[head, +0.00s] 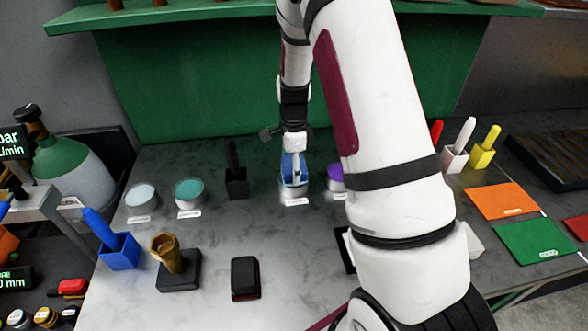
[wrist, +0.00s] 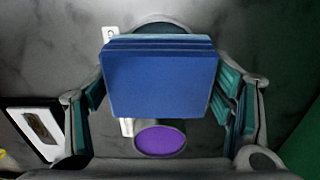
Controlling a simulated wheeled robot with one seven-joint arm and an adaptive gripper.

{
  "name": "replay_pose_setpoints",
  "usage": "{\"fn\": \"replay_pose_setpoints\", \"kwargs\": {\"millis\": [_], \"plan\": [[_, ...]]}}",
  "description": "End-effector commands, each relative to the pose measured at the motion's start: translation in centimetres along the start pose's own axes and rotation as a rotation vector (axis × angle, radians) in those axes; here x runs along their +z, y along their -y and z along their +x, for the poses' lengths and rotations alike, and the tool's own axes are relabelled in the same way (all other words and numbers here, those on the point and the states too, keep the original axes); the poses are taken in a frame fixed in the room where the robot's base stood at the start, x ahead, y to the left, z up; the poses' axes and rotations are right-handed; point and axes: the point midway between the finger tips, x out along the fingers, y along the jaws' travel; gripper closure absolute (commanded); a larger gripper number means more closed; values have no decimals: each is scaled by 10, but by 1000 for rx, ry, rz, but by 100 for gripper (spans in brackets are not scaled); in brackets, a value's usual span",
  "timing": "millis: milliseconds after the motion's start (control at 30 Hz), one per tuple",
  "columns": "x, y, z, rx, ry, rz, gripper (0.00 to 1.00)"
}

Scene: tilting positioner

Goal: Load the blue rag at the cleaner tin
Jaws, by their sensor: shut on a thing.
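My gripper (head: 293,160) is shut on the blue rag (wrist: 160,82), a thick folded block between the two fingers in the wrist view. In the head view the blue rag (head: 288,166) shows at the fingertips, at a round metal tin (head: 297,188) on the bench. In the wrist view the rag hides most of this tin; only a grey curved rim (wrist: 165,18) shows past it. I cannot tell whether rag and tin touch. The labels are too small to read, so I cannot confirm which tin is the cleaner tin.
A purple-filled tin (head: 335,179) stands just right, partly behind my arm. A teal tin (head: 188,191), a pale tin (head: 141,197) and a black brush holder (head: 236,184) stand left. Orange (head: 502,200) and green (head: 538,242) cloths lie right. The green back panel (head: 190,90) rises behind.

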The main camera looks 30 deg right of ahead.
Motion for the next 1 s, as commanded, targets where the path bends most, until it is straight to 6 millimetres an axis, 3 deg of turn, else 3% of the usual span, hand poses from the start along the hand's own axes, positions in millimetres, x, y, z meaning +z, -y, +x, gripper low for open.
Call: {"fn": "replay_pose_setpoints", "kwargs": {"millis": [633, 1000], "plan": [[0, 0, -49, -2, 1, -1, 48], [0, 0, -56, -1, 1, 0, 48]]}}
